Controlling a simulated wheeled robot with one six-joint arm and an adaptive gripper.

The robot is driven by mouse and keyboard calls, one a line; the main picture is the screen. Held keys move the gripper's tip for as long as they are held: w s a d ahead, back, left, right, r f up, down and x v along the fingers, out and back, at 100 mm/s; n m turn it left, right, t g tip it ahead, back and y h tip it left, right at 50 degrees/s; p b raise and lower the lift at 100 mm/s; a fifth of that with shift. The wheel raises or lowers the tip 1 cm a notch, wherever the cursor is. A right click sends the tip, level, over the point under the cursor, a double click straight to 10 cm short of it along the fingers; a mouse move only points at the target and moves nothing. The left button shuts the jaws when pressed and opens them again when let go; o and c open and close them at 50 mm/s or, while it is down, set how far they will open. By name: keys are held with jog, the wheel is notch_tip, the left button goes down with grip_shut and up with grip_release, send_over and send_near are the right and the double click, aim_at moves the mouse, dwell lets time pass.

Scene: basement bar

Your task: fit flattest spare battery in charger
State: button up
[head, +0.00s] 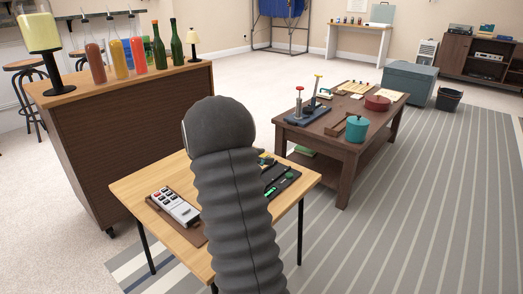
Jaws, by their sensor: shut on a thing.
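My grey ribbed arm rises in front of the small wooden table (138,187) and hides its middle. My gripper is hidden behind the arm, so its jaws and anything in them do not show. To the right of the arm, a dark flat unit with green lit parts (285,182) lies on the table; it may be the charger, partly covered by the arm. To the left, a pale grey device with dark and red keys (174,206) lies on a brown mat (193,232). I cannot make out any spare battery.
A wooden bar cabinet (140,130) with bottles and lamps stands behind left. A dark low table (340,152) holding a teal pot (357,129), a red round container (377,103) and tools stands behind right. Striped rug (420,220) on the right is clear.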

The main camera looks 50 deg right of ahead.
aim_at(271, 177)
jog(key=shift+f+b, duration=1.1)
jog(key=shift+f, duration=2.25)
jog(key=shift+s+a+f, duration=0.1)
jog(key=shift+f, duration=0.55)
jog(key=o, duration=1.2)
jog(key=shift+s, duration=0.1)
jog(key=shift+a, duration=0.1)
jog(key=shift+w+a+r, duration=0.1)
jog(key=shift+w+a, duration=0.1)
jog(key=shift+w, duration=0.05)
jog(key=v, duration=0.5)
jog(key=r+v, duration=0.1)
jog(key=v, duration=0.5)
jog(key=shift+d+r, duration=0.1)
jog(key=shift+s+r, duration=0.1)
